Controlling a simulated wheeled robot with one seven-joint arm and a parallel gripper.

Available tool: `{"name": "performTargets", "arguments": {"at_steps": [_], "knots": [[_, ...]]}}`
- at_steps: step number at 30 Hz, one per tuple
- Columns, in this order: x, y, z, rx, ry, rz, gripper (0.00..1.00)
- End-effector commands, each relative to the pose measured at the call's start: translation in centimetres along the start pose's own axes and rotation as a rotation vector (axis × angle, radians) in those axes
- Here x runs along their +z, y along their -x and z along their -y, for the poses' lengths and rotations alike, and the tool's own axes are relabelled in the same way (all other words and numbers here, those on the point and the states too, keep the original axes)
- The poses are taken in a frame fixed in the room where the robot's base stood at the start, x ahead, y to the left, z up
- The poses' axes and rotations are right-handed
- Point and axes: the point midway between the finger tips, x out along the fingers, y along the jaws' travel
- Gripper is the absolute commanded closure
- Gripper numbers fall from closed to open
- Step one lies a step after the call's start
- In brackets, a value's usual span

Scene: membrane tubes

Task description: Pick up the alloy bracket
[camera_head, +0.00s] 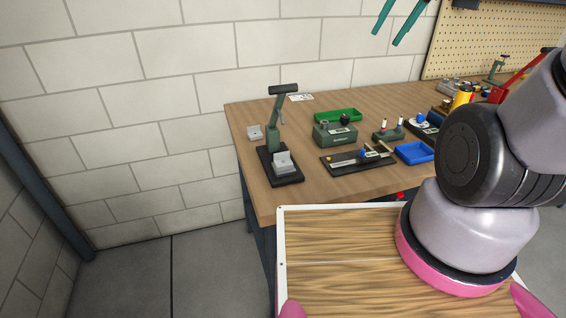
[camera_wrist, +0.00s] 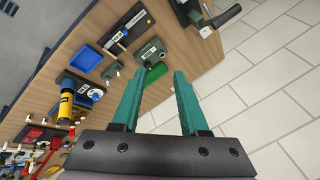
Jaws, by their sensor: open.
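A small light grey metal bracket (camera_head: 255,132) lies on the bench near its left edge, just left of the green press (camera_head: 272,138). A second, larger grey metal piece (camera_head: 283,162) sits on the dark base of the press. I cannot tell for sure which is the alloy bracket. In the wrist view a grey piece (camera_wrist: 206,31) shows near the bench edge beside the press, at upper right. My gripper (camera_wrist: 160,72) is open and empty, high above the bench; its teal fingertips (camera_head: 386,38) also show at the top of the head view.
Right of the press stand a green tray (camera_head: 338,115), a grey-green box (camera_head: 335,134), a black fixture (camera_head: 358,161) and a blue tray (camera_head: 415,152). A pegboard (camera_head: 490,40) stands behind. A wood-topped surface (camera_head: 340,235) lies in front.

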Motion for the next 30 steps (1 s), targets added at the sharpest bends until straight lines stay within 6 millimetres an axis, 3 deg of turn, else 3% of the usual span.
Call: {"name": "performTargets", "arguments": {"at_steps": [1, 7, 14, 24, 30], "knots": [[-0.5, -2.0, 0.2, 0.016, -0.035, 0.060, 0.56], [-1.2, -8.7, 1.1, 0.044, -0.175, 0.263, 0.56], [-0.8, -16.6, 1.5, 0.049, -0.356, 0.501, 0.56], [1.9, -27.2, 2.2, 0.007, -0.672, 0.862, 0.56], [3.8, -32.0, 3.0, -0.040, -0.865, 1.056, 0.56]]}}
